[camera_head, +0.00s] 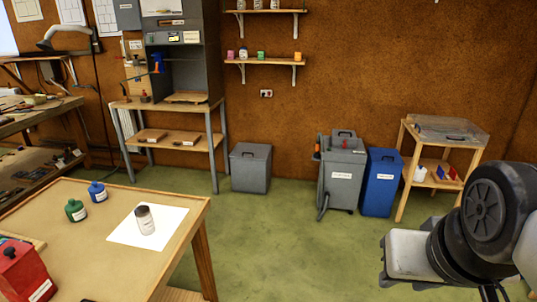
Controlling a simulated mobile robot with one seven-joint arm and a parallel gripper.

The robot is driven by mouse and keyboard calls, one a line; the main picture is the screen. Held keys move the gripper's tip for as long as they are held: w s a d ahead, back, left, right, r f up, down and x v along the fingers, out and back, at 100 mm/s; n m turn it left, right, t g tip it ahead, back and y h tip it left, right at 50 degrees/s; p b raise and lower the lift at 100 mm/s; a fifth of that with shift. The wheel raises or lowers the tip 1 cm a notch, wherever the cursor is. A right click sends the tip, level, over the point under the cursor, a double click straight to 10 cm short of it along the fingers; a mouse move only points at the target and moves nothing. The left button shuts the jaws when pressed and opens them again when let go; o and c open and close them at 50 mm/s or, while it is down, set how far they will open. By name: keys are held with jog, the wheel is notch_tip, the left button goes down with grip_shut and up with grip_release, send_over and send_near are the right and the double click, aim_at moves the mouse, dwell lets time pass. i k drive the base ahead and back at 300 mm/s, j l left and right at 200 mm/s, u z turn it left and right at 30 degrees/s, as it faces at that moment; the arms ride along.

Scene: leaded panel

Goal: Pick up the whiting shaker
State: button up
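A small shaker (145,220) with a dark cap and a pale, clear-looking body stands upright on a white sheet of paper (122,235). The sheet lies on the wooden table (110,270) at the lower left. I take this to be the whiting shaker; I can read no label on it. My arm is at the lower right, far from the table, with free floor between. Its fingertips cannot be made out, so whether my gripper is open or shut does not show. Nothing touches the shaker.
A red container (24,272) is at the table's near left. Grey bins (250,168) and a blue bin (379,183) line the back wall. The green floor (290,250) is clear in the middle.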

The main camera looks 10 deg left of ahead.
aim_at(145, 223)
jog(key=i+u, duration=0.35)
jog(key=i+l+u, duration=0.3)
jog(key=i, duration=0.15)
jog(key=i+l+u, duration=0.15)
jog(key=i+u, duration=0.65)
jog(key=i+l+u, duration=0.15)
jog(key=u, duration=0.25)
jog(key=i+l+u, duration=0.25)
jog(key=u, duration=0.2)
jog(key=i+l+u, duration=0.15)
jog(key=i, duration=0.25)
